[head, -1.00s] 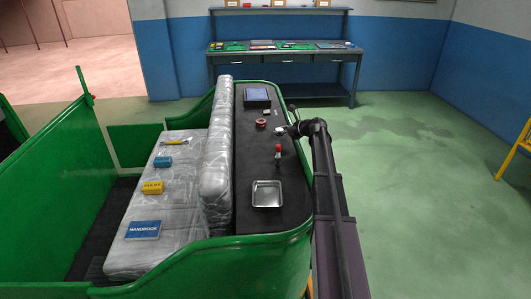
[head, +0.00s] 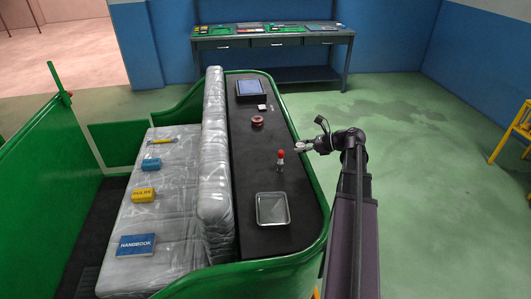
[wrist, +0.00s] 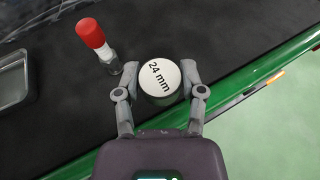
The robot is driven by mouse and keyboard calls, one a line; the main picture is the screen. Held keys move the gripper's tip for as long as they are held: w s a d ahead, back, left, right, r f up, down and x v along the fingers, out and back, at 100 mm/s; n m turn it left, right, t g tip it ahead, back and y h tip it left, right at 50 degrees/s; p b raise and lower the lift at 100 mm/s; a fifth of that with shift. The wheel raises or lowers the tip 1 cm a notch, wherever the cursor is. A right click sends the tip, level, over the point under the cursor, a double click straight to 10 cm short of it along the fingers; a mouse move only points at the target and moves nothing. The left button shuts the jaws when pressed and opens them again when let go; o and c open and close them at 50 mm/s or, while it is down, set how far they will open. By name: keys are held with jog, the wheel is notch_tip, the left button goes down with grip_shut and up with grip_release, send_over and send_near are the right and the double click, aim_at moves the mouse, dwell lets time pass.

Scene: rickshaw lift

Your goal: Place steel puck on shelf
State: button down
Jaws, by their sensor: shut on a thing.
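The steel puck (wrist: 160,88) has a white top marked "24 mm". My gripper (wrist: 160,72) is shut on it, a finger on each side. In the head view my gripper (head: 303,147) is beside the right edge of the long black shelf (head: 243,185) behind the wrapped seat. The puck looks held above the shelf's edge in the wrist view; its exact height cannot be told. A red-topped upright item (wrist: 92,36) stands on the shelf just left of the puck.
A metal tray (head: 272,208) lies at the shelf's near end. A dark red round thing (head: 257,121), a small white item (head: 262,107) and a dark tablet-like box (head: 251,89) lie farther along. A green rim (head: 305,185) edges the shelf. Open floor is to the right.

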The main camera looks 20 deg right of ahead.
jog(key=shift+r, duration=0.1)
dwell(0.3)
jog(key=b, duration=0.1)
send_over(268, 144)
jog(key=s, duration=0.1)
jog(key=shift+s+d+f, duration=0.15)
jog(key=shift+f, duration=0.55)
jog(key=shift+w, duration=0.4)
jog(key=shift+w+a+f+b, duration=0.1)
jog(key=shift+a+f+b, duration=0.05)
jog(key=shift+f+b, duration=0.45)
jog(key=shift+w+a+f+b, duration=0.1)
jog(key=shift+f+b, duration=0.4)
jog(key=shift+b, duration=0.15)
jog(key=shift+f+b, duration=0.75)
jog(key=shift+b, duration=0.05)
jog(key=shift+f, duration=0.1)
jog(key=shift+c, duration=1)
grip_release()
